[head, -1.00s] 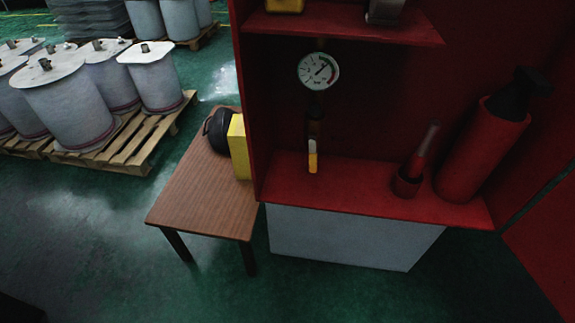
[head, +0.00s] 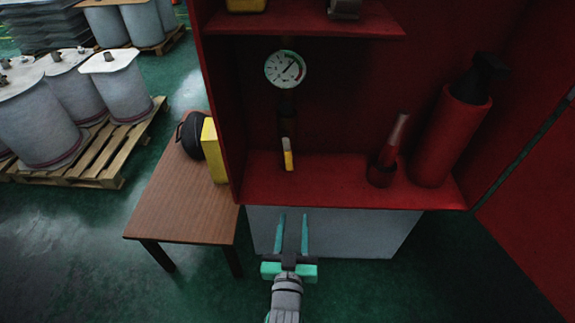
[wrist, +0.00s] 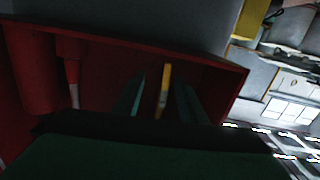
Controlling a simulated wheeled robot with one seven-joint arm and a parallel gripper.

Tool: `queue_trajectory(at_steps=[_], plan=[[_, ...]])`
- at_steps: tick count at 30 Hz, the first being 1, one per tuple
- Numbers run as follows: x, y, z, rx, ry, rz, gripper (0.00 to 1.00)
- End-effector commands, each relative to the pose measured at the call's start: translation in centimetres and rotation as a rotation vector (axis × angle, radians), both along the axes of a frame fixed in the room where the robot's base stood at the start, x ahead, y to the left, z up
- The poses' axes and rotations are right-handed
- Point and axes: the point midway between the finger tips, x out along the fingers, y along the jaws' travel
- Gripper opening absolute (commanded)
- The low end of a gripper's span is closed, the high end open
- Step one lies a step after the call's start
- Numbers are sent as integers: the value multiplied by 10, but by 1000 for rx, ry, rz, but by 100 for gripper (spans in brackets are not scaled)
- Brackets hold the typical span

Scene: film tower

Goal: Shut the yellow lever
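The yellow lever (head: 288,157) hangs down below a round white gauge (head: 285,69), inside the red cabinet just above its lower shelf. My gripper (head: 293,219) is in front of and below the lever in the head view, with its two teal fingers apart and nothing between them. In the wrist view, the yellow lever (wrist: 164,86) shows between the two fingers (wrist: 158,95), farther off. No contact with the lever shows. The fitting behind the lever is dark and hard to make out.
A brown table (head: 180,215) with a yellow box (head: 214,150) stands left. A red door (head: 530,220) stands right.

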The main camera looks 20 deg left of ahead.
Motion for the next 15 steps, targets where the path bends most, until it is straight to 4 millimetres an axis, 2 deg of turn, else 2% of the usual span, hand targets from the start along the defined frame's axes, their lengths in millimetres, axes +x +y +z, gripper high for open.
queue_trajectory(at_steps=[1, 6, 10, 15], plan=[[13, 9, 13, -2, -17, 11, 38], [38, 29, 40, -11, -38, 37, 38], [47, 36, 50, -15, -45, 46, 38], [56, 41, 53, -17, -47, 48, 38]])
